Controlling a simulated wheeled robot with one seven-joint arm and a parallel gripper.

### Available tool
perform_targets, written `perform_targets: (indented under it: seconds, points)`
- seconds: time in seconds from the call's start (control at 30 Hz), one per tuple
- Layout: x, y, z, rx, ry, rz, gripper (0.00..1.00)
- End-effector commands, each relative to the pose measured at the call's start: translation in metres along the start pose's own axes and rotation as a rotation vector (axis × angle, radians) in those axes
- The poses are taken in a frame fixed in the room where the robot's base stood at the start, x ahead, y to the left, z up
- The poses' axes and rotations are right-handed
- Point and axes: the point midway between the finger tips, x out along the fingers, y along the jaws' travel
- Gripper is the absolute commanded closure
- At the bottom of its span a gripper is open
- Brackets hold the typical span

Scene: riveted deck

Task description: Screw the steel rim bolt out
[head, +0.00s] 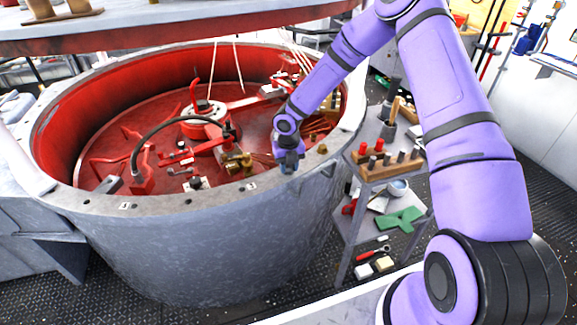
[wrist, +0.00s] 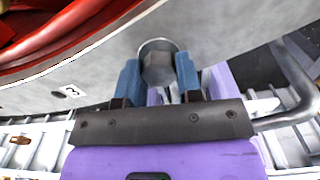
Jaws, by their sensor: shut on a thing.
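The steel rim bolt (wrist: 157,64) shows in the wrist view as a grey hex head with a round flange, against the grey rim (wrist: 215,22) of the large round tub. My gripper (wrist: 158,78) has its blue fingers on either side of the bolt head and is shut on it. In the head view my gripper (head: 289,163) is at the near right part of the rim (head: 225,195), pointing down. There the bolt is hidden by my gripper. I cannot tell how far the bolt is threaded in.
The tub's red interior (head: 90,140) holds levers, a curved hose and brass fittings. A shelf cart (head: 375,175) with pegs and tools stands close on the right. A number tag (wrist: 72,91) sits on the rim.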

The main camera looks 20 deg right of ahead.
Motion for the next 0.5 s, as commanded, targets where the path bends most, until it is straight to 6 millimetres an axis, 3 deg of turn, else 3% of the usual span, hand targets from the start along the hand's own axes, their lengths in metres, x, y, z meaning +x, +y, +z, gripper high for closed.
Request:
perform_targets:
  seconds: [0.03,0.07,0.17,0.5]
  points:
    - [-0.0012,0.0002,0.0013,0.000,-0.003,0.000,0.91]
    - [-0.0013,0.0002,0.0014,0.000,-0.004,0.000,0.65]
    - [-0.0014,0.0002,0.0015,0.001,-0.004,0.000,0.42]
    - [-0.0037,-0.0001,0.0015,0.001,-0.004,0.000,0.41]
